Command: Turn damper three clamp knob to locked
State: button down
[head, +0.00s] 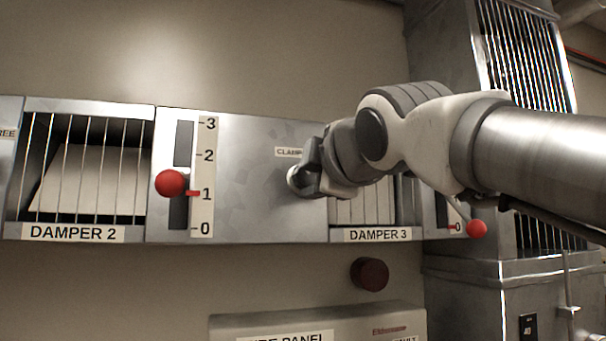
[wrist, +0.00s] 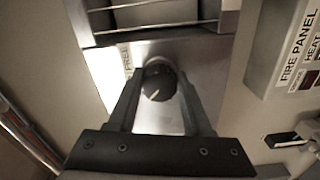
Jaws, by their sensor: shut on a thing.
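The damper three clamp knob (wrist: 158,84) is dark and round with a short white slanting pointer line, on the grey metal panel in the wrist view. A FREE label (wrist: 126,57) lies to its left there; the locked label is not visible. My gripper (wrist: 160,72) has a finger on each side of the knob and is shut on it. In the head view my gripper (head: 303,182) is at the panel just below the partly covered CLAMP label (head: 288,152). The DAMPER 3 label (head: 378,235) is below the grille, which my arm partly hides.
A red-knobbed lever (head: 170,183) by DAMPER 2 sits near 1 on its scale. Another red knob (head: 477,228) is near 0, under my arm. A dark red round button (head: 370,274) and the fire panel (head: 315,322) are below. Metal ducting (head: 470,285) stands at right.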

dwell(0.4)
jog(key=shift+c, duration=1.7)
grip_release()
jog(key=b+v, duration=0.3)
jog(key=v, duration=1.4)
jog(key=shift+s, duration=0.25)
jog(key=shift+r, duration=0.1)
jog(key=w+d+f+m+g+h, duration=0.1)
jog(key=w+f+m+g+h, duration=0.2)
jog(key=f, duration=0.8)
jog(key=w+d+f+m+g, duration=0.15)
jog(key=f+m, duration=0.35)
jog(key=f, duration=0.6)
jog(key=s+d+f+m+g, duration=0.1)
jog(key=s+f+m+g, duration=0.1)
jog(key=f, duration=0.7)
jog(key=s+d+f+m+g+h, duration=0.1)
jog(key=s+d+f+m+g, duration=0.1)
jog(key=f+m, duration=0.3)
jog(key=s+d+f+m+g+h, duration=0.1)
jog(key=s+f+m+g, duration=0.1)
jog(key=f, duration=1.2)
jog(key=shift+d+m+g, duration=0.4)
jog(key=shift+m+g, duration=0.25)
jog(key=shift+m, duration=0.35)
